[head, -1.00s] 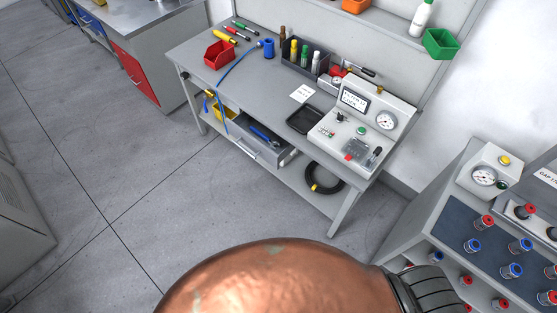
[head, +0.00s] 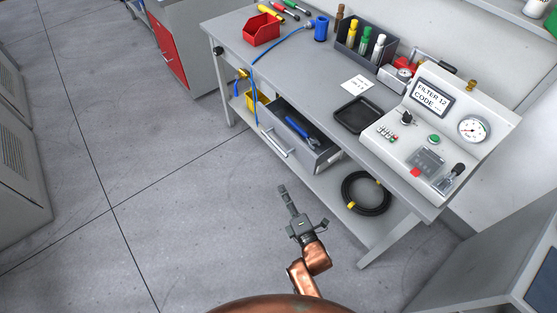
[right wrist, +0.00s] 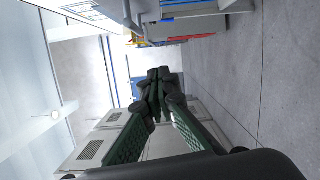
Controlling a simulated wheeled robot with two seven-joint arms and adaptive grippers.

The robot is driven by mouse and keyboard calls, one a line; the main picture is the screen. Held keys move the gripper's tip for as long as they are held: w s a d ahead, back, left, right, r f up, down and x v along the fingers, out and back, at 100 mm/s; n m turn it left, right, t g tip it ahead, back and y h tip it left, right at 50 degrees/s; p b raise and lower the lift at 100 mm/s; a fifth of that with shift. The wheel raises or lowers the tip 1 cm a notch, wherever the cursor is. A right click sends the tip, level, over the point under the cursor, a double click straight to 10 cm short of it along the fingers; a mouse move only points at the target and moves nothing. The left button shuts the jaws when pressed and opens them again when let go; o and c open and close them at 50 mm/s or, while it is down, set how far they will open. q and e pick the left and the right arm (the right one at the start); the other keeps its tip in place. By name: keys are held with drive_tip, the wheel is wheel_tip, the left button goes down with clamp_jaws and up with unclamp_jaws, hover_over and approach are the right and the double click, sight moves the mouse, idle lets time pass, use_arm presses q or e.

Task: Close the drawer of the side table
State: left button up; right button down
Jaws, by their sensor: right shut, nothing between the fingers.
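The side table (head: 290,62) is a grey workbench with a lower shelf. Its grey drawer (head: 318,156) is pulled out below the tabletop and shows blue-handled tools inside. A light bar handle (head: 273,142) is on the drawer's front. My right gripper (head: 283,190) is shut and empty, in front of the drawer and apart from it, over the floor side. In the right wrist view its dark fingers (right wrist: 157,82) meet at the tips with nothing between them. My left gripper is not in view.
The tabletop holds a red bin (head: 262,30), a black tray (head: 357,115) and a test panel (head: 440,135). A blue hose (head: 254,88) hangs beside the drawer. A coiled black cable (head: 366,193) lies on the lower shelf. The floor at left is clear.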

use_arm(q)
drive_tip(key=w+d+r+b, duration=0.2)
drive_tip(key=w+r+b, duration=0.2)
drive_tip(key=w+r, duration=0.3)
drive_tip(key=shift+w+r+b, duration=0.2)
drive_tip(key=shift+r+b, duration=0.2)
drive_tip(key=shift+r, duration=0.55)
use_arm(e)
drive_tip(key=w+a+r, duration=0.1)
drive_tip(key=w+r, duration=0.2)
drive_tip(key=w, duration=0.8)
drive_tip(key=shift+w+r+n+t, duration=0.3)
drive_tip(key=shift+w+r+n, duration=0.05)
drive_tip(key=shift+n, duration=0.05)
drive_tip(key=shift+a, duration=0.1)
